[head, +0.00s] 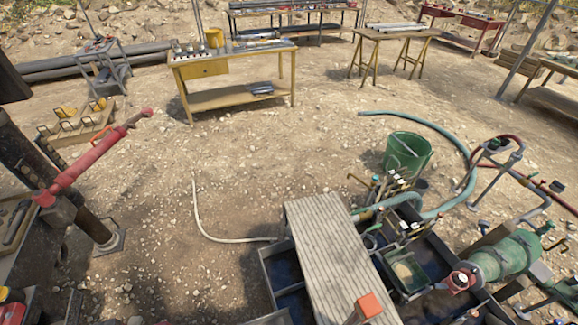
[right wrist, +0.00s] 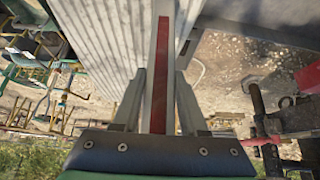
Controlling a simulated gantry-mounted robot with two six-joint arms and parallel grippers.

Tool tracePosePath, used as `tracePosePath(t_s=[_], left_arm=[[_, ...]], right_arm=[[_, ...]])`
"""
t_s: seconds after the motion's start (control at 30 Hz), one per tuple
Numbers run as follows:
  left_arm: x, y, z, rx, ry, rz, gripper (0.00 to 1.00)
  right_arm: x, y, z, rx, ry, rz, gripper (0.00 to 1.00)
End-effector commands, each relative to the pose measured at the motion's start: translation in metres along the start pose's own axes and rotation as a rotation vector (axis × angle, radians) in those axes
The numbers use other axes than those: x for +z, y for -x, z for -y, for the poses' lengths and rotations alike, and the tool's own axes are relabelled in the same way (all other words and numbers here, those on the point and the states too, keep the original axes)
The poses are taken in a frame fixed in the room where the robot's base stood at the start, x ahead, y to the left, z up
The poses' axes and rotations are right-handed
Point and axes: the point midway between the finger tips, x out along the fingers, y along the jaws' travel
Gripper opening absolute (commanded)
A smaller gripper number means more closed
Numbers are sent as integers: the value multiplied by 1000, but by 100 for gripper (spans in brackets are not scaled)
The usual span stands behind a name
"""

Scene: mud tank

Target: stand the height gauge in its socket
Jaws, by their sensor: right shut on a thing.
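In the right wrist view, my right gripper (right wrist: 158,92) is shut on a long pale bar with a dark red stripe, which appears to be the height gauge (right wrist: 163,55). One finger lies on each side of the bar. Neither gripper can be made out in the head view. An orange-red block (head: 369,305) shows at the front end of the ribbed deck; I cannot tell whether it belongs to the gauge. I cannot pick out the socket.
The grey ribbed deck (head: 325,245) lies across the dark tank (head: 268,270). Valves and pipes (head: 392,195), a green bucket (head: 407,153) and a green pump (head: 507,254) crowd its right side. A pale hose (head: 203,231) lies on open gravel to the left.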

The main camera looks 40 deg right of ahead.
Motion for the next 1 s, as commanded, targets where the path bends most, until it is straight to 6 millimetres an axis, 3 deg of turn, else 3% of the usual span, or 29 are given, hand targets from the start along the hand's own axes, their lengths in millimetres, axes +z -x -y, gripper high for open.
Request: tracePosePath(t_s=[0.17,0.57,0.77,1.0], left_arm=[[5,6,0,0,0,0,50],[4,4,0,0,0,0,50],[-4,-4,0,0,0,0,50],[-18,-20,0,0,0,0,50]], right_arm=[[7,-14,0,1,-1,-4,0],[7,-13,0,1,0,-3,0],[-6,7,0,1,0,-7,0],[-35,51,0,1,0,-7,0]])
